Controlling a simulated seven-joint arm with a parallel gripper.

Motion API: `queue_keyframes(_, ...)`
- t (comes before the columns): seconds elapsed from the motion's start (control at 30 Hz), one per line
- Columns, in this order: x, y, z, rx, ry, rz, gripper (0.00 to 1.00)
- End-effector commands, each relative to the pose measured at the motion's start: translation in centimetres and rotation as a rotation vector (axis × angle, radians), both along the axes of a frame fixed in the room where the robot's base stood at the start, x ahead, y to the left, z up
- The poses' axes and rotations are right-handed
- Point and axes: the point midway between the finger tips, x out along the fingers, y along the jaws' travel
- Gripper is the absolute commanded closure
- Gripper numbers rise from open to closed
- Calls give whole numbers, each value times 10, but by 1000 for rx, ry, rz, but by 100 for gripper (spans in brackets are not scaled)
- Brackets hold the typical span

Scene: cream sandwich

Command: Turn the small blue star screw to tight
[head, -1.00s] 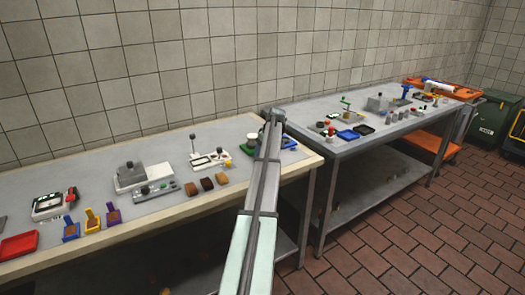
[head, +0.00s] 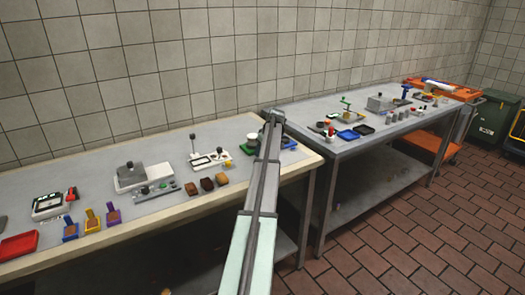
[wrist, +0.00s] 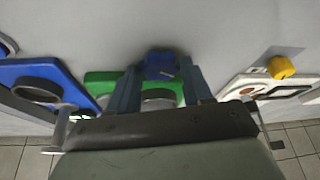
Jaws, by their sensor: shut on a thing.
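The small blue star screw (wrist: 161,66) is between my gripper's fingertips (wrist: 164,70) in the wrist view. My gripper is shut on it. A dark mark shows on the screw's top, but its turn angle cannot be read. The green board (head: 246,150) shows there just left of my arm.
In the wrist view, a blue board (wrist: 60,72) lies on the left and a white board with a yellow knob (wrist: 281,67) on the right. In the head view, brown blocks (head: 207,184) and a white-based device (head: 128,180) stand farther left. A second table stands to the right.

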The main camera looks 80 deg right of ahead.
Motion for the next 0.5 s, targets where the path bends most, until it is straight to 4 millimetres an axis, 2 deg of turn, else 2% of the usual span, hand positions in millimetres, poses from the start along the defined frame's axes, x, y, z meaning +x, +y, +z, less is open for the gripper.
queue_keyframes(0.17,0,2,0,0,0,-56,81)
queue_keyframes(0.5,2,4,0,-1,0,-281,81)
